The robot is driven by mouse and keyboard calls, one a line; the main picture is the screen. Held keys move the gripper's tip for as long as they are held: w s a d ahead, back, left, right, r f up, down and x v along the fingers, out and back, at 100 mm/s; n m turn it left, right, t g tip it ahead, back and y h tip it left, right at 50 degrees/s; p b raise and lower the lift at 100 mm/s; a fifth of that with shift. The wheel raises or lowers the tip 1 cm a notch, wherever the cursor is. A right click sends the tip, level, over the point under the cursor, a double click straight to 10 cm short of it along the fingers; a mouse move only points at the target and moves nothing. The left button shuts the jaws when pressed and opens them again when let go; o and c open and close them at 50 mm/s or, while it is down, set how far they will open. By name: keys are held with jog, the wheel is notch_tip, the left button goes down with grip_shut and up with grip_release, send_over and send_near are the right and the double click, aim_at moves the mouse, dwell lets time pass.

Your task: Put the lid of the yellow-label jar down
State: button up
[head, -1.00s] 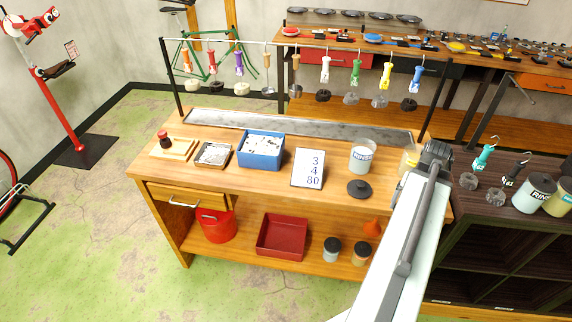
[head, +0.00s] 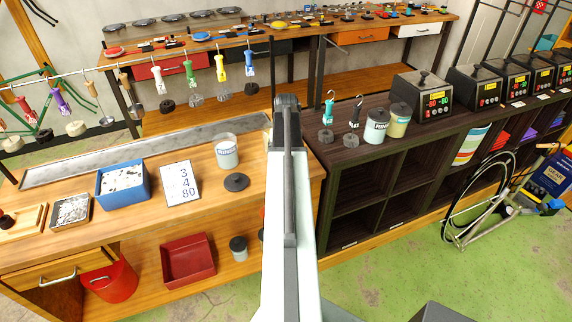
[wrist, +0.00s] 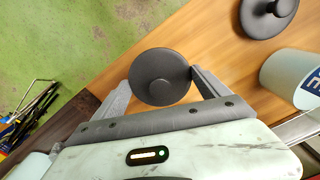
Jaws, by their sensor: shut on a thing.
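My gripper (wrist: 162,82) is shut on a round dark grey lid (wrist: 150,68) with a small knob, its fingers on either side of it. In the head view my gripper (head: 287,102) is over the right end of the wooden bench (head: 262,205); the held lid is hidden there. The wrist view shows the lid above the bench's edge, with floor beyond. The yellow-label jar on the bench is not visible now, possibly behind my arm.
A second dark lid (head: 236,182) lies on the bench beside a blue-label jar (head: 227,152). A number card (head: 180,184) and blue tray (head: 123,182) are further left. Right of the bench, a dark shelf (head: 345,150) carries two jars, brush-like tools and control boxes.

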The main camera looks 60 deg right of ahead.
jog(key=shift+w+d, duration=0.3)
jog(key=shift+d, duration=0.2)
notch_tip(320, 180, down, 4)
jog(key=b, duration=0.4)
jog(key=shift+r, duration=0.2)
jog(key=shift+f, duration=0.15)
jog(key=o, duration=1.2)
notch_tip(320, 180, up, 13)
jog(key=p, duration=1.2)
jog(key=shift+d+f+p, duration=0.1)
jog(key=shift+f+p, duration=0.1)
jog(key=shift+p, duration=0.15)
jog(key=shift+f, duration=0.1)
